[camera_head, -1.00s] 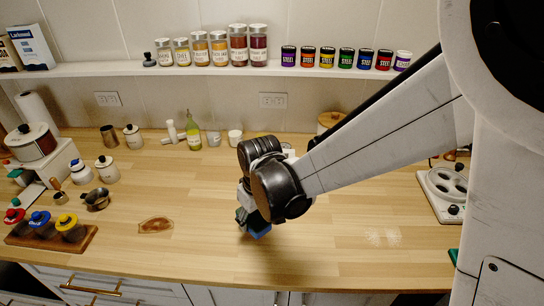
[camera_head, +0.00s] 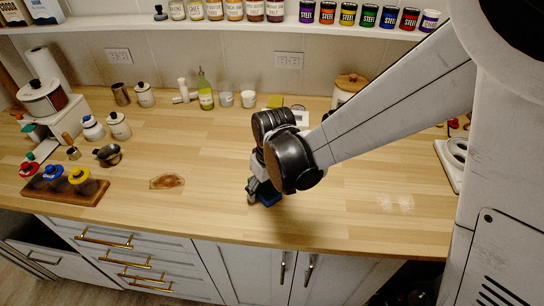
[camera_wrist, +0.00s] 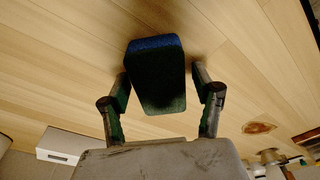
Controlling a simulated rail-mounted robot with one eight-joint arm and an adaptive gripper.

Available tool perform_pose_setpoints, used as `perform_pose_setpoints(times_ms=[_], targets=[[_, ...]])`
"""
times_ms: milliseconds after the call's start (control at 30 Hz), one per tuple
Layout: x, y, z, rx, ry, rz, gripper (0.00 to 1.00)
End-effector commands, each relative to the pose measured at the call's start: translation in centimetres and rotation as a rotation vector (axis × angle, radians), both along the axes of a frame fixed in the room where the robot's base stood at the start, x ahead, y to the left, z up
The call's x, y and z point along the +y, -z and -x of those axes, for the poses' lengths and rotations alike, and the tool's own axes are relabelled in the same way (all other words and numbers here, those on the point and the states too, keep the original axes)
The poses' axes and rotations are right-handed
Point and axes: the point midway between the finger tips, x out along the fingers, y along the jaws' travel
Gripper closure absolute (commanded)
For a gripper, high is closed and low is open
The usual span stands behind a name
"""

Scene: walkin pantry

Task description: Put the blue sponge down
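The blue sponge (camera_head: 270,199) is low at the worktop, just below my gripper (camera_head: 262,192), and mostly hidden by it in the head view. In the wrist view the sponge (camera_wrist: 158,75) has a blue end and a dark green broad face. It lies between the two fingers of my gripper (camera_wrist: 160,88). The fingers are spread, with a clear gap at the right finger and a narrow one at the left. The sponge appears to rest on the wooden counter (camera_head: 330,215).
A brown stain (camera_head: 167,182) lies left of my gripper, and white grains (camera_head: 395,202) lie to the right. A wooden rack with coloured-lid jars (camera_head: 65,190) stands at far left. Bottles and cups, including a green bottle (camera_head: 205,95), line the back. The counter around the sponge is clear.

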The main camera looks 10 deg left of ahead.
Motion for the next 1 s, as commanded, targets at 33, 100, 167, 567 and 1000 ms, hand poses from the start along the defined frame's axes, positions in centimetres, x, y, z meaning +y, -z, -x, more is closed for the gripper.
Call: perform_pose_setpoints(times_ms=[33, 100, 167, 567, 1000], targets=[[0.0, 0.0, 0.0, 0.0, 0.0, 0.0, 0.38], [0.0, 0.0, 0.0, 0.0, 0.0, 0.0, 0.38], [0.0, 0.0, 0.0, 0.0, 0.0, 0.0, 0.38], [-0.4, -3.7, 0.4, 0.0, 0.0, 0.0, 0.38], [-1.2, -10.6, 1.0, 0.001, 0.0, -0.001, 0.38]])
